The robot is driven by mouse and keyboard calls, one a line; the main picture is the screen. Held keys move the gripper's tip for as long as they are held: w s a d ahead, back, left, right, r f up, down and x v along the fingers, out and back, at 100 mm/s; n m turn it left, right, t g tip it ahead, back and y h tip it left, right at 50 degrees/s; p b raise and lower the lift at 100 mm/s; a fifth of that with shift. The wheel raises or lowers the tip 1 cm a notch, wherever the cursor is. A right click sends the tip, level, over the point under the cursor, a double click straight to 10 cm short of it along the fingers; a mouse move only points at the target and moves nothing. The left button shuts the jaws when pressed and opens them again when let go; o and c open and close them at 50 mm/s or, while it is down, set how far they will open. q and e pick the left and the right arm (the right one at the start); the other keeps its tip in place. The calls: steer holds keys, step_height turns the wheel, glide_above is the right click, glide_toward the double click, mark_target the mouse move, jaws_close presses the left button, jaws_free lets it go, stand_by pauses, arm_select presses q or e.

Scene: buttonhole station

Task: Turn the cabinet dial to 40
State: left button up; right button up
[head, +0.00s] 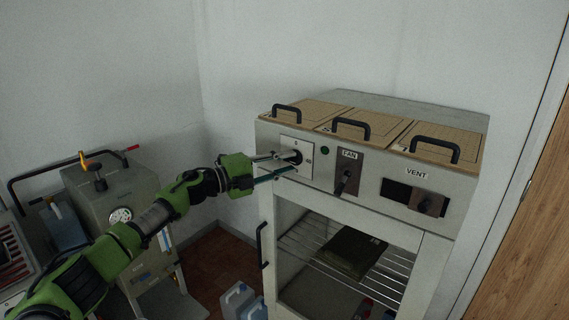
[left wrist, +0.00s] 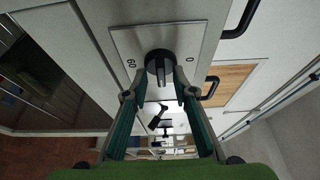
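The dial (left wrist: 160,66) is a dark round knob with a raised bar on a pale square plate (left wrist: 127,42). The numbers 60 and 0 show on the plate in the left wrist view; other markings are hidden. In the head view the plate (head: 308,160) is at the left end of the cabinet (head: 440,222) front. My left gripper (head: 293,162) reaches it from the left. In the left wrist view its two fingertips (left wrist: 163,78) stand apart, one on each side of the dial's bar; I cannot tell whether they touch it. My right gripper is in neither view.
A FAN switch (head: 345,178) and a VENT slider (head: 427,203) are to the right on the same panel. Black handles (head: 352,125) stand on the wooden lids above. An open compartment with a wire rack (head: 310,247) is below. A grey machine with a gauge (head: 121,215) stands at left.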

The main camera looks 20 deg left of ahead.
arm_select(q)
steer(key=v, duration=1.2)
stand_by(0.3)
